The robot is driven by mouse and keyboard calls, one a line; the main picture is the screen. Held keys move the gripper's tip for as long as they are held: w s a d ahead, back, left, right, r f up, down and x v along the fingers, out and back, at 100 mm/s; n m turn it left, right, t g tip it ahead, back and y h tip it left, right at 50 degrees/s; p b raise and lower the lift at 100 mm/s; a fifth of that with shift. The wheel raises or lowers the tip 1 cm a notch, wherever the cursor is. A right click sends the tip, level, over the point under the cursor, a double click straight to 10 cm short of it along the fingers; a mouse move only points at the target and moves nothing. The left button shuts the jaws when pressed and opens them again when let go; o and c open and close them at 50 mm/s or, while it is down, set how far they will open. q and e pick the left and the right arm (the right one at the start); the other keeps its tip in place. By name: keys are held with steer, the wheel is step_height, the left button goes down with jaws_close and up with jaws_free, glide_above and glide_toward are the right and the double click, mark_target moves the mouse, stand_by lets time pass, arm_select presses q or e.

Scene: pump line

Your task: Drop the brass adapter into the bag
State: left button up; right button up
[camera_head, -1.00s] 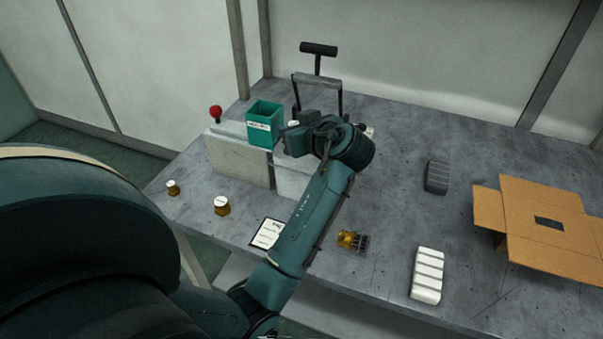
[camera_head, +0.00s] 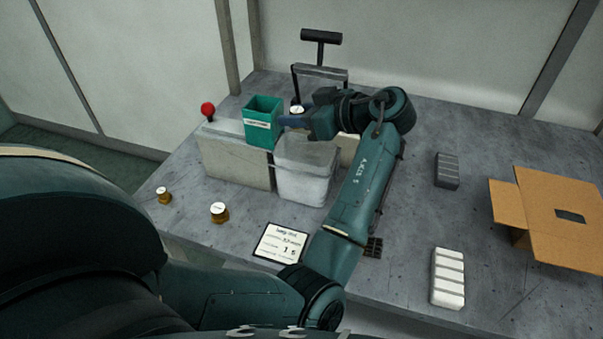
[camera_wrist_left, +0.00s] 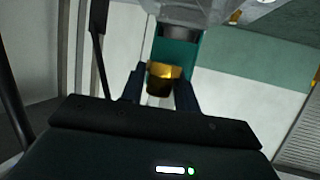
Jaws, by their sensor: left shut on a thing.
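My left gripper (camera_head: 290,120) is shut on the brass adapter (camera_head: 298,109), a small brass piece with a white top. In the left wrist view the adapter (camera_wrist_left: 163,80) sits between the two dark fingers. The gripper is beside the teal bin, near the rear of what looks like the bag (camera_head: 305,175), a pale translucent container on the table. The bag appears upright; its inside cannot be seen clearly. Whether the adapter is over its mouth cannot be told. My right gripper is not in view.
A teal bin (camera_head: 262,135) stands left of the gripper by a grey block (camera_head: 235,160). A red knob (camera_head: 208,109) and a black T-handle (camera_head: 321,37) rise nearby. Two brass pieces (camera_head: 219,212) and a printed card (camera_head: 281,243) lie in front. An open carton (camera_head: 550,215) is at right.

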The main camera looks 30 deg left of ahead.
mark_target(282, 139)
arm_select(q)
steer(key=shift+f+b, duration=0.45)
steer(key=shift+f, duration=0.25)
step_height(282, 139, down, 4)
steer(key=b, duration=0.2)
steer(key=shift+b, duration=0.3)
steer(key=shift+f, duration=0.3)
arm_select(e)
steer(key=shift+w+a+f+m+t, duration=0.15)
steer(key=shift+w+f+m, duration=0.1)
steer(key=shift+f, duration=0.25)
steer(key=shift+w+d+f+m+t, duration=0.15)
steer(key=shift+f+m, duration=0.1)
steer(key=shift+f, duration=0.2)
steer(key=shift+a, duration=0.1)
arm_select(q)
steer(key=o, duration=1.1)
steer(key=shift+r, duration=0.1)
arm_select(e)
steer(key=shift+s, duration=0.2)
